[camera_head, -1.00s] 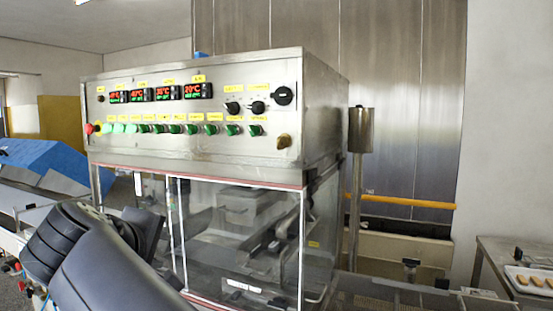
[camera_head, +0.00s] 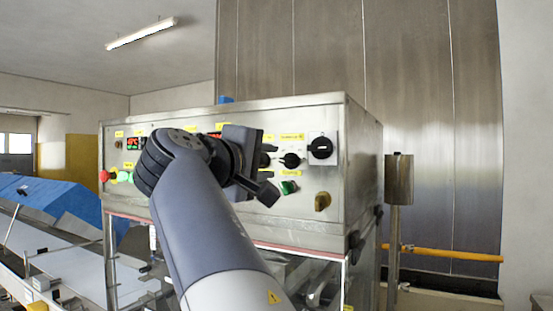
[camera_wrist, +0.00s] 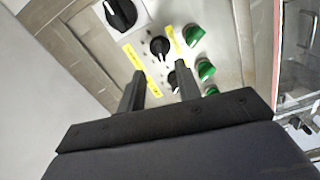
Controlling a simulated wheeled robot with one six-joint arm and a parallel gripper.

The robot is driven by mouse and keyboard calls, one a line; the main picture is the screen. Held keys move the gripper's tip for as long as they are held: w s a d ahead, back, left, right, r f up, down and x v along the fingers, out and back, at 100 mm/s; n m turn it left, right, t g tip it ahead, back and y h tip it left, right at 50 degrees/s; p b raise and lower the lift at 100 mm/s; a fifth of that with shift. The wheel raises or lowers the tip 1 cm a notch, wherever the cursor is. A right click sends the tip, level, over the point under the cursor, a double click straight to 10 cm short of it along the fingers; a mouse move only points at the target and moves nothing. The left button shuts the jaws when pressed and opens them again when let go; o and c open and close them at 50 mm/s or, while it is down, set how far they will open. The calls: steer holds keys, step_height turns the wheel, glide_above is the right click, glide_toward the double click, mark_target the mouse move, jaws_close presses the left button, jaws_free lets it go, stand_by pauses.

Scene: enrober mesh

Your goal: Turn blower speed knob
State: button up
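Two small black knobs with white pointer marks sit on the steel control panel (camera_head: 330,185). One knob (camera_head: 291,160) shows clear in the head view, and also in the wrist view (camera_wrist: 159,48). The other knob (camera_wrist: 173,80) shows in the wrist view close to the right finger, partly hidden, between the two fingers in the picture. The yellow labels are too small to read, so I cannot tell which is blower speed. My gripper (camera_wrist: 160,72) is open and empty, facing the panel. I cannot tell whether it touches anything.
A large black rotary switch (camera_head: 321,148) is right of the knobs. Green buttons (camera_head: 288,187) line the panel below, and a brass-coloured knob (camera_head: 322,201) is at lower right. A steel post (camera_head: 397,180) stands to the right. My arm hides the panel's middle.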

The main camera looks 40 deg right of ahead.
mark_target(284, 161)
steer(key=shift+p+x, duration=0.7)
steer(key=shift+x, duration=2.45)
jaws_close()
